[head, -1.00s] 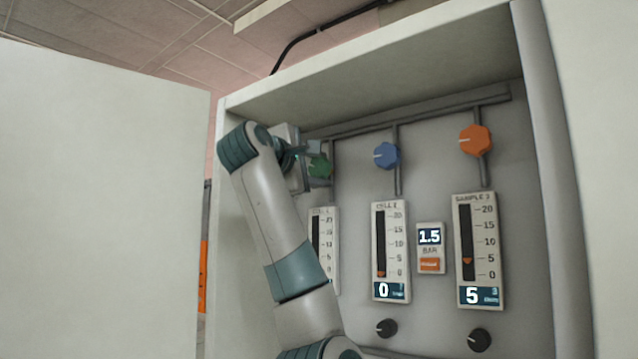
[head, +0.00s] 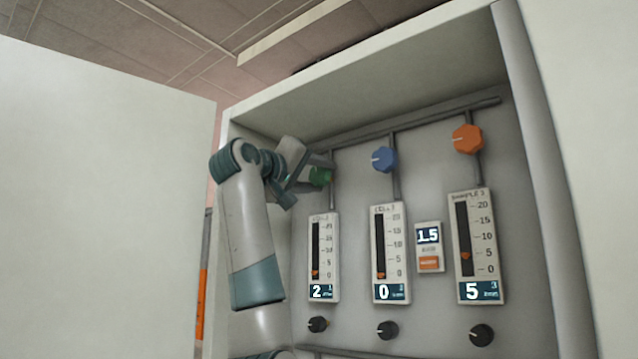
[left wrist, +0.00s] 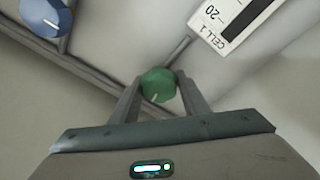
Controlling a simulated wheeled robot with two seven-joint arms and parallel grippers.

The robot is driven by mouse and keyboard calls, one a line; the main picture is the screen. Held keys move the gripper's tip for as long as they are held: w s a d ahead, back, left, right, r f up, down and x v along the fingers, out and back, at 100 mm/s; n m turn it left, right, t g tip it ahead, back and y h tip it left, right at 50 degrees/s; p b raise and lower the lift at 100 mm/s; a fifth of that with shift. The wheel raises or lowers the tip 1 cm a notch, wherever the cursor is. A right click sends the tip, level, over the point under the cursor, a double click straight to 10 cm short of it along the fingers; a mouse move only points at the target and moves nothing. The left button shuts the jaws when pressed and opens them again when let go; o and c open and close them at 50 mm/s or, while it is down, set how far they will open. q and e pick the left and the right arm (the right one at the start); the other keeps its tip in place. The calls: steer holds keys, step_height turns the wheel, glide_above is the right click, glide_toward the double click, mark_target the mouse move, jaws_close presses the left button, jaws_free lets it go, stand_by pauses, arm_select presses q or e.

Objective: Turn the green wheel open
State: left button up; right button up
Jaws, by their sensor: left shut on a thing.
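The green wheel (head: 320,177) is at the upper left of the panel inside the cabinet, above the left meter (head: 323,258), which reads 2. It also shows in the left wrist view (left wrist: 158,84), with a pale pointer line on its face. My left gripper (head: 318,172) is shut on the green wheel, one finger on each side of it. In the left wrist view the two fingers (left wrist: 158,92) flank the wheel. My right gripper is not in view.
A blue knob (head: 384,159) and an orange knob (head: 467,139) sit to the right. The middle meter (head: 391,252) reads 0; the right meter (head: 476,247) reads 5. Black knobs (head: 387,330) are below. A pale door panel (head: 100,200) stands at the left.

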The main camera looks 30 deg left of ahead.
arm_select(q)
steer(key=m, duration=0.3)
steer(key=shift+f+m+h, duration=0.15)
steer(key=shift+m+h, duration=0.15)
steer(key=shift+h, duration=0.1)
steer(key=shift+m+h, duration=0.3)
steer(key=shift+m, duration=0.7)
steer(key=m+h+p, duration=0.1)
steer(key=m, duration=0.4)
steer(key=shift+g, duration=0.4)
steer(key=m+g+h+p, duration=0.1)
steer(key=m+p, duration=0.2)
steer(key=m, duration=0.3)
steer(key=shift+p, duration=0.3)
steer(key=m+p, duration=0.3)
steer(key=m, duration=0.1)
steer(key=shift+m+g, duration=0.3)
steer(key=shift+d+m+p, duration=0.1)
steer(key=shift+m+p, duration=0.4)
steer(key=shift+m, duration=0.2)
steer(key=shift+w+f, duration=0.1)
steer(key=o, duration=0.9)
steer(key=shift+o, duration=0.7)
